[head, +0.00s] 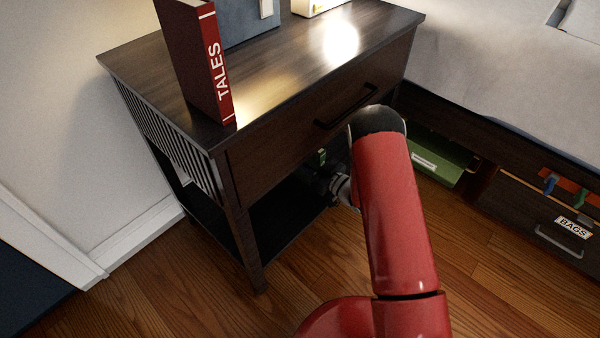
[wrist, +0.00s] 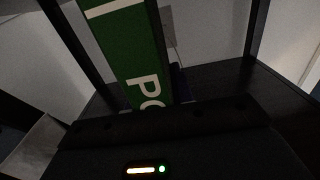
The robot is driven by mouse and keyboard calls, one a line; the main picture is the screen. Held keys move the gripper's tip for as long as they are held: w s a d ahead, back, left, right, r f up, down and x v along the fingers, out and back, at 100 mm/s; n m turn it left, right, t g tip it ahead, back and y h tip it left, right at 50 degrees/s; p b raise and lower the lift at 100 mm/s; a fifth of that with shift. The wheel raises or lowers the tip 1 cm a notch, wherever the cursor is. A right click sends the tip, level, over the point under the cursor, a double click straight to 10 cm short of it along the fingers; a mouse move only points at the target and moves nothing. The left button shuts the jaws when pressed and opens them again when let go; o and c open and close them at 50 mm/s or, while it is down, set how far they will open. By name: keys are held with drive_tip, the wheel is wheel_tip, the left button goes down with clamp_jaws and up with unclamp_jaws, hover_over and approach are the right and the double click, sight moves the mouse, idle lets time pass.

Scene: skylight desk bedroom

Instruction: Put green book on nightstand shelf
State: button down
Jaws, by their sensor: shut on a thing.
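The green book (wrist: 132,50) with white lettering fills the upper middle of the wrist view. Its lower end meets my gripper (wrist: 155,108), which is shut on it. In the head view only a small green piece of the book (head: 321,157) shows under the nightstand drawer. The nightstand (head: 290,125) is dark wood with one closed drawer. Its open lower shelf (head: 285,220) is below the drawer. My gripper reaches into that opening, mostly hidden by my red arm and shadow. I cannot tell whether the book touches the shelf.
A red book (head: 205,70) marked TALES stands on the nightstand top near the left front corner, with a blue-grey object (head: 245,22) behind it. The bed (head: 500,65) is at right, with a green box (head: 435,158) and a BAGS drawer (head: 560,235) below. Nightstand legs flank the opening.

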drive_tip(key=shift+f+b, duration=0.3)
drive_tip(key=shift+f, duration=2.2)
drive_tip(key=shift+f, duration=0.1)
drive_tip(key=shift+f, duration=0.15)
drive_tip(key=c, duration=1.2)
unclamp_jaws()
